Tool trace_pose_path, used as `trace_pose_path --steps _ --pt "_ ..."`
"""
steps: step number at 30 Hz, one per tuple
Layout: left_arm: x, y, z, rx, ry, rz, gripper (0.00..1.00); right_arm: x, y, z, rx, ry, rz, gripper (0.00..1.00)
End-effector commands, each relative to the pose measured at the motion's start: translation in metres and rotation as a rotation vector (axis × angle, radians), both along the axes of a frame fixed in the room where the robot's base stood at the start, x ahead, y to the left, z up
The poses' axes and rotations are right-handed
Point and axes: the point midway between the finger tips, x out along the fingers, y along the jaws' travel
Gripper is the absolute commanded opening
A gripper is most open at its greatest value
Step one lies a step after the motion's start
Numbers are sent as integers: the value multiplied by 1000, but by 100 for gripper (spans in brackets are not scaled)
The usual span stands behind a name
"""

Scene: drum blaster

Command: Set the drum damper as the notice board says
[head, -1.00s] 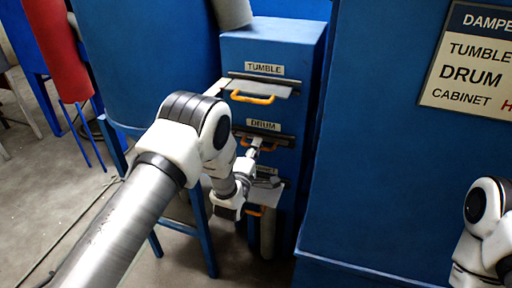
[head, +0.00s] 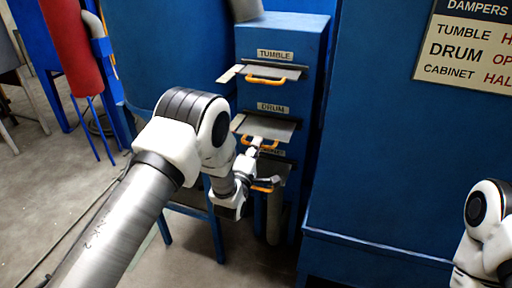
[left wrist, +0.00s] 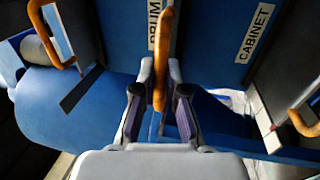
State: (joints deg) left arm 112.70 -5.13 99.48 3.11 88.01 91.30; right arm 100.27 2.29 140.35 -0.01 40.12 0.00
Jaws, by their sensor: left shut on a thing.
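The drum damper (head: 266,126) is a grey slide plate under the DRUM label on the blue cabinet, drawn partly out. My left gripper (head: 257,145) is shut on its orange handle (head: 270,145). In the left wrist view the orange handle (left wrist: 160,60) stands between the two fingers of my left gripper (left wrist: 161,72), beside the DRUM label. The notice board (head: 468,50) at the upper right reads DAMPERS, TUMBLE "H…", DRUM "OP…", CABINET "HAL…"; its right side is cut off. My right gripper is out of view; only part of that arm shows.
The tumble damper (head: 275,72) above is partly out with an orange handle. The cabinet damper (head: 273,172) below is partly hidden by my arm; its CABINET label (left wrist: 254,32) shows in the wrist view. A large blue panel (head: 390,170) stands close on the right.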

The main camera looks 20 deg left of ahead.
Motion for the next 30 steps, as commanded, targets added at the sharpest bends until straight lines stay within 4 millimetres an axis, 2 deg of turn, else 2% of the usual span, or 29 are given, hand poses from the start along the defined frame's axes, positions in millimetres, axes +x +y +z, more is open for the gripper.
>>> trace_pose_path --steps 1,3,4,13,17,27,30 --pt "0 0 -2 0 4 -1 0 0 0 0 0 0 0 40" --pt "-1 0 -2 0 3 -1 32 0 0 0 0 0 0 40" --pt "0 0 -1 0 3 -1 37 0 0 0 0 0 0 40" --pt "-1 0 -1 0 1 0 37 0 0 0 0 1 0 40" --pt "-13 0 -4 0 3 0 37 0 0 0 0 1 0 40" --pt "-93 3 -20 1 6 -1 37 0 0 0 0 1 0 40" --pt "-109 3 -23 1 5 0 37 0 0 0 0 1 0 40"
